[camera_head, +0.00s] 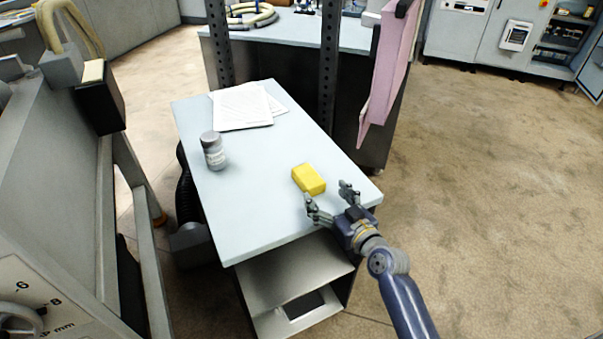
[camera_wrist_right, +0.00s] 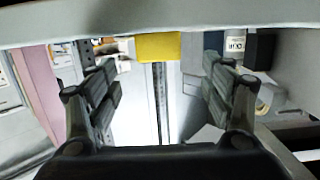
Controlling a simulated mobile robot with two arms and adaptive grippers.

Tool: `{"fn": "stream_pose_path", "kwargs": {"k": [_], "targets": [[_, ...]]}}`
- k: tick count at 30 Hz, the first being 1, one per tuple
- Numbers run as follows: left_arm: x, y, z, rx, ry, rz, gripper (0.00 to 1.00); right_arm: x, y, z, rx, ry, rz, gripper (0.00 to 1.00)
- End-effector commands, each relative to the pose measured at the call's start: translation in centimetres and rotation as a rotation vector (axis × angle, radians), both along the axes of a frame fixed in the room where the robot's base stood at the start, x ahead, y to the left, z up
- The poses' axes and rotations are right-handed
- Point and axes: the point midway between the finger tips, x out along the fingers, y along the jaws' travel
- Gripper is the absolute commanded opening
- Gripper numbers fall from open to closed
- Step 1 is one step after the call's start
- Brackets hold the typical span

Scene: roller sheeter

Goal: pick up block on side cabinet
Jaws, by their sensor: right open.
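The yellow block (camera_head: 308,179) lies on the pale top of the side cabinet (camera_head: 250,215), near its right front part. My right gripper (camera_head: 326,193) comes in from the lower right, with its two fingers spread at the cabinet's near right edge. It is open and empty, and the block is just beyond the fingertips. In the right wrist view, which appears upside down, the block (camera_wrist_right: 158,46) shows near the top between the open fingers (camera_wrist_right: 160,88). Whether any finger touches the cabinet top is unclear. My left gripper is not in view.
A grey bottle (camera_head: 213,151) stands on the cabinet's left side, and white papers (camera_head: 242,106) lie at its back. A pink panel (camera_head: 388,70) rises beyond the right back corner. A grey machine (camera_head: 60,180) fills the left. Floor on the right is clear.

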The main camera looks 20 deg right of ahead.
Motion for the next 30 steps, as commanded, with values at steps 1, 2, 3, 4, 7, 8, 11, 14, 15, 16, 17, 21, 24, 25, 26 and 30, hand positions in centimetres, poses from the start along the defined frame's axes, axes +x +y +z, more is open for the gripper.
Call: {"fn": "stream_pose_path", "kwargs": {"k": [1, 2, 3, 4, 7, 8, 11, 14, 15, 16, 17, 21, 24, 25, 26, 30], "targets": [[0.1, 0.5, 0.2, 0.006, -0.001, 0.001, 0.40, 0.8, 0.2, 0.1, 0.001, -0.001, 0.000, 0.74], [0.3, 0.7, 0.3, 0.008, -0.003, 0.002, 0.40, 1.3, 0.3, 0.0, 0.001, -0.001, 0.000, 0.74], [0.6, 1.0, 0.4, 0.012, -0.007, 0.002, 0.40, 1.9, 0.4, -0.1, 0.001, -0.001, 0.000, 0.74], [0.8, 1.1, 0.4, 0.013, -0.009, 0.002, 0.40, 2.3, 0.5, -0.2, 0.001, 0.000, 0.000, 0.74], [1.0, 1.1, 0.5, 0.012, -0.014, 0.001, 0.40, 3.5, 0.7, -0.5, 0.001, 0.001, 0.000, 0.74], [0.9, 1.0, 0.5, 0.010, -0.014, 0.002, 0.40, 3.8, 0.8, -0.6, 0.001, 0.000, 0.000, 0.74], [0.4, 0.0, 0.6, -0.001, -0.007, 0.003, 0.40, 4.3, 0.9, -0.7, -0.001, 0.001, 0.000, 0.74], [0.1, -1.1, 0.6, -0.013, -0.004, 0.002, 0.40, 4.8, 1.0, -0.8, 0.001, 0.001, 0.000, 0.74], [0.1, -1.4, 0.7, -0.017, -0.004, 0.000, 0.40, 5.1, 1.1, -0.9, 0.002, 0.000, 0.000, 0.74], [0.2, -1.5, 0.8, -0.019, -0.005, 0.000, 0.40, 5.3, 1.2, -1.0, 0.001, 0.001, 0.000, 0.74], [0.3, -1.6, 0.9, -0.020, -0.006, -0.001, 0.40, 5.7, 1.2, -1.0, 0.001, 0.001, 0.001, 0.74], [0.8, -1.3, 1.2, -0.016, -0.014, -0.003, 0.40, 7.3, 1.7, -1.6, 0.002, 0.002, 0.000, 0.74], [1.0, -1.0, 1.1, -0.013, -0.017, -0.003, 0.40, 8.5, 1.9, -1.9, 0.001, 0.001, 0.000, 0.74], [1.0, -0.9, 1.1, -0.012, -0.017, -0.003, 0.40, 8.7, 1.9, -1.9, 0.001, 0.001, 0.000, 0.74], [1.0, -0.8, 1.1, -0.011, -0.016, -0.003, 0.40, 8.9, 2.0, -1.9, 0.000, 0.001, 0.000, 0.74], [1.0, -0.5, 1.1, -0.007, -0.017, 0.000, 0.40, 9.4, 2.1, -2.1, 0.000, 0.002, 0.000, 0.74]]}}
